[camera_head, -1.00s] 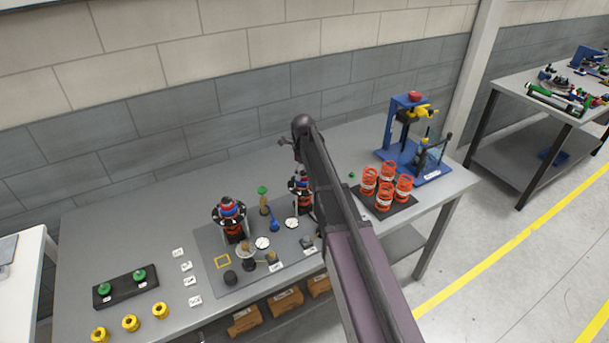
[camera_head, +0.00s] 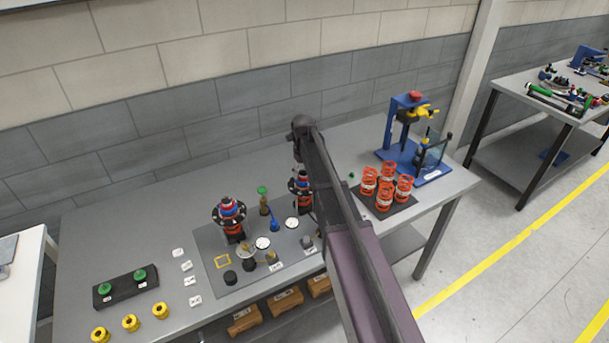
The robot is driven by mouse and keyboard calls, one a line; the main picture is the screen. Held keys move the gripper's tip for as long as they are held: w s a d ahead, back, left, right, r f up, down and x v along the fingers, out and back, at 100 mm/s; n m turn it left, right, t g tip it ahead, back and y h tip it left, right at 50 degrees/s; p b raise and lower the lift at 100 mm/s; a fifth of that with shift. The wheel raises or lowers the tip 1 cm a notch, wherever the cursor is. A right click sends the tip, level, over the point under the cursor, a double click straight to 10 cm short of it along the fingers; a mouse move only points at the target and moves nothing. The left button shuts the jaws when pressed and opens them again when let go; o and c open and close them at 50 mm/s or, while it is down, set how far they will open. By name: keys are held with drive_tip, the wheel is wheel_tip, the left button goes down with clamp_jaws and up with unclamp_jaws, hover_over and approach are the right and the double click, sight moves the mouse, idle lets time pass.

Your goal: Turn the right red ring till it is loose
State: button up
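Two round fixtures with dark discs, each with red and blue parts on top, stand on a grey mat. The left fixture (camera_head: 231,216) is in plain view. The right fixture (camera_head: 300,188) is partly hidden behind my arm, and its red ring (camera_head: 303,175) shows only as a small red patch near the top. My arm reaches from the bottom right over the table, with its wrist just above the right fixture. My gripper's fingers cannot be made out; they are hidden or too small beside the dark wrist. I cannot tell whether they touch the ring.
Orange-red springs (camera_head: 386,187) stand on a dark mat to the right, before a blue press (camera_head: 412,140). A green-topped part (camera_head: 263,200) and a blue part (camera_head: 274,222) stand between the fixtures. Green knobs (camera_head: 139,275) and yellow rings (camera_head: 131,322) lie at left.

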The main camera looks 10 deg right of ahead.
drive_tip(key=c, duration=0.9)
drive_tip(key=shift+n, duration=2.2)
drive_tip(key=n, duration=0.8)
drive_tip(key=shift+n, duration=0.4)
drive_tip(key=n, duration=0.4)
drive_tip(key=o, duration=0.9)
drive_tip(key=shift+o, duration=0.2)
